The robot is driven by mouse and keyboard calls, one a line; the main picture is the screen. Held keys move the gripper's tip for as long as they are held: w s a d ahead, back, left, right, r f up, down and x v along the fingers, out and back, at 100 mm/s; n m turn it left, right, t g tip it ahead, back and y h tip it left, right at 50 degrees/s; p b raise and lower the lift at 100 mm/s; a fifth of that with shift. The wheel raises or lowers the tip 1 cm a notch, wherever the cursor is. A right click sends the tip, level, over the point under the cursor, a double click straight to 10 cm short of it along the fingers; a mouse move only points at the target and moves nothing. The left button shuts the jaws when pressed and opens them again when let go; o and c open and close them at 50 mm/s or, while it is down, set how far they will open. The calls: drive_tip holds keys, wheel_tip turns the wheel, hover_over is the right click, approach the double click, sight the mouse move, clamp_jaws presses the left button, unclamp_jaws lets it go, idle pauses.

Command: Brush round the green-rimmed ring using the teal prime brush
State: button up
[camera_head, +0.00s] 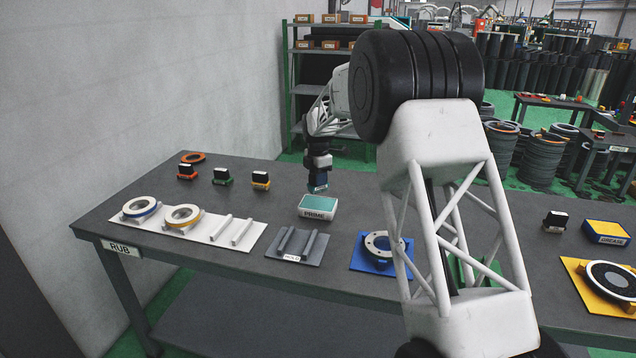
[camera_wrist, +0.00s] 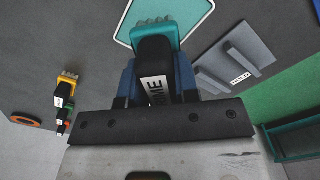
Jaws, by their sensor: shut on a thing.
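My gripper (camera_head: 318,178) is shut on the teal prime brush, held above the table. In the wrist view the brush (camera_wrist: 153,35) sits between the blue fingers of my gripper (camera_wrist: 158,78), with its dark handle and PRIME label towards me and its teal head pointing away. The teal-topped PRIME pad (camera_head: 318,206) lies just below the gripper in the head view; its teal top (camera_wrist: 165,12) also shows beyond the brush. No green-rimmed ring shows clearly. A green patch (camera_head: 462,272) is partly hidden behind my arm.
Blue-rimmed (camera_head: 141,208) and yellow-rimmed (camera_head: 183,216) rings lie on a white board at left. Orange, green and yellow brushes (camera_head: 222,177) stand at the back. A grease pad (camera_head: 606,232) is at right.

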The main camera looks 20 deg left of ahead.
drive_tip(key=shift+r, duration=0.75)
drive_tip(key=shift+d+r, duration=0.1)
drive_tip(key=shift+d, duration=0.4)
drive_tip(key=s+d+r+m, duration=0.2)
drive_tip(key=d+m, duration=0.7)
drive_tip(key=d, duration=0.5)
drive_tip(key=s+d+r+m, duration=0.2)
drive_tip(key=d+m, duration=0.7)
drive_tip(key=d, duration=0.6)
drive_tip(key=s+d+r+m, duration=0.2)
drive_tip(key=d+m, duration=0.7)
drive_tip(key=d, duration=0.6)
drive_tip(key=shift+r, duration=0.2)
drive_tip(key=shift+s+a, duration=0.1)
